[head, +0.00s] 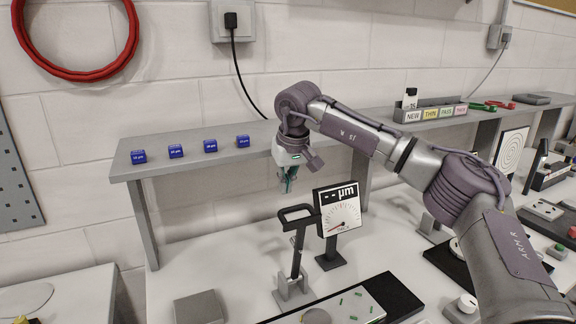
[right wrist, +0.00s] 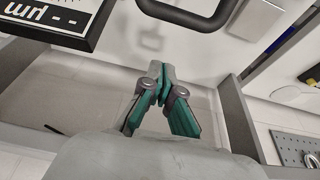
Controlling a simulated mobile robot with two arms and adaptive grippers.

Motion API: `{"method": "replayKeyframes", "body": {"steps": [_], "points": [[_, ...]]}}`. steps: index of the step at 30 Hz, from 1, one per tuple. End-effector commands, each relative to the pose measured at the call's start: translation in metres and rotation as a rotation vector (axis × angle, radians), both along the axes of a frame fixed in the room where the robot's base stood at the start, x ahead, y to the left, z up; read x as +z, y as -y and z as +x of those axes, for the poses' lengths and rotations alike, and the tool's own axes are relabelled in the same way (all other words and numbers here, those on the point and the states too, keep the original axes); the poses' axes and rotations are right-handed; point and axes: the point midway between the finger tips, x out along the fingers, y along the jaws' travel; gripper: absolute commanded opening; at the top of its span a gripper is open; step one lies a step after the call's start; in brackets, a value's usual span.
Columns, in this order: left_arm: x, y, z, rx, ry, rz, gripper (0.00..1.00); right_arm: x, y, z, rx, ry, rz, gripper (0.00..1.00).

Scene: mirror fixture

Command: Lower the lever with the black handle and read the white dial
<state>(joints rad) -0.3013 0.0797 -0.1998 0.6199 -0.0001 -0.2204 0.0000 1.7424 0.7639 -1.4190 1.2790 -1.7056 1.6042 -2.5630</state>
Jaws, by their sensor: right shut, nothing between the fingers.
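The lever (head: 297,255) stands raised on a grey base (head: 292,291), with a black loop handle (head: 297,208) at its top. The handle also shows at the top of the right wrist view (right wrist: 190,22). The white dial (head: 341,213) stands just right of the handle on a black stand; its display reads "-- µm" and a red needle points to the lower left. The dial's display panel shows upside down in the right wrist view (right wrist: 50,17). My right gripper (head: 287,185) is shut and empty, above and behind the handle, apart from it. My left gripper is out of view.
A black-edged tray with green pieces (head: 357,295) lies in front of the lever. A grey block (head: 198,308) sits left of it.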

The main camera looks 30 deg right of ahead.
Motion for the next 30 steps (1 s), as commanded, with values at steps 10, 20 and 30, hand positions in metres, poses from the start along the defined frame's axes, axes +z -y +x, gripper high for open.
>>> {"method": "replayKeyframes", "body": {"steps": [10,20,30], "points": [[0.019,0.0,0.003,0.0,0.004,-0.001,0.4,-0.021,-0.001,-0.02,0.001,0.001,0.0,0.0],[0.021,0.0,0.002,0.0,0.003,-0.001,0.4,-0.023,-0.002,-0.032,-0.001,0.001,0.0,0.0],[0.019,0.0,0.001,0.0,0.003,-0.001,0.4,-0.024,-0.002,-0.032,-0.001,0.007,0.0,0.0]]}}
